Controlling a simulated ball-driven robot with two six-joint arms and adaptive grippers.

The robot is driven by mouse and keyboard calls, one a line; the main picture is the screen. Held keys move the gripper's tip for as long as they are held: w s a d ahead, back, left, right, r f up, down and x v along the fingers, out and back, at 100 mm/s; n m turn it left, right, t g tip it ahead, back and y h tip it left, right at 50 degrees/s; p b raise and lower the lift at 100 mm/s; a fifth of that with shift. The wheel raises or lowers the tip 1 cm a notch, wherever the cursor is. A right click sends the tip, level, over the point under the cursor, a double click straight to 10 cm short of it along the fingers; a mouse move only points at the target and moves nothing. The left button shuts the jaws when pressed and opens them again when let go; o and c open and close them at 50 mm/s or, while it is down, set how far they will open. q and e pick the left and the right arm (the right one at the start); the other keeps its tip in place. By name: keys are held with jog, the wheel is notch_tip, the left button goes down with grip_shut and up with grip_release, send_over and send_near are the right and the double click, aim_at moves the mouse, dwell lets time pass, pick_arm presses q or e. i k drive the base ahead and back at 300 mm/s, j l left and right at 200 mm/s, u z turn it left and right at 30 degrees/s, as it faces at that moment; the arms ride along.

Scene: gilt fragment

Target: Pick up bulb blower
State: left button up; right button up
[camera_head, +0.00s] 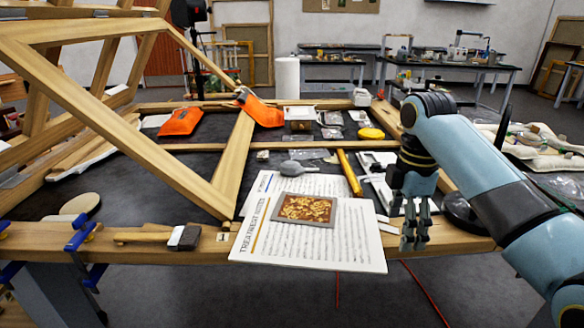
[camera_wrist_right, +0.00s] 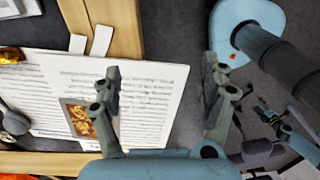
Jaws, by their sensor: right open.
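The bulb blower (camera_head: 291,168), a grey rounded bulb with a thin nozzle pointing right, lies on the dark work surface just behind the printed sheets (camera_head: 350,247). In the right wrist view a dark grey rounded shape, likely the bulb blower (camera_wrist_right: 14,122), is cut by the left edge. My right gripper (camera_head: 415,236) is open and empty, pointing down by the front wooden rail, to the right of the sheets and well apart from the blower. In the right wrist view its two fingers (camera_wrist_right: 161,80) stand wide apart. My left gripper is not in view.
A gilt fragment (camera_head: 305,209) lies on the sheets. A yellow-handled tool (camera_head: 349,173) lies right of the blower. A brush (camera_head: 184,237) rests on the front rail. A large wooden frame (camera_head: 120,115) rises at left. Orange cloths (camera_head: 181,121) lie behind.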

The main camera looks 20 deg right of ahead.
aim_at(303, 170)
jog(key=i+j, duration=0.1)
jog(key=i, duration=0.4)
jog(key=i+j, duration=0.15)
jog(key=i, duration=0.3)
jog(key=i+j, duration=0.1)
jog(key=i, duration=0.4)
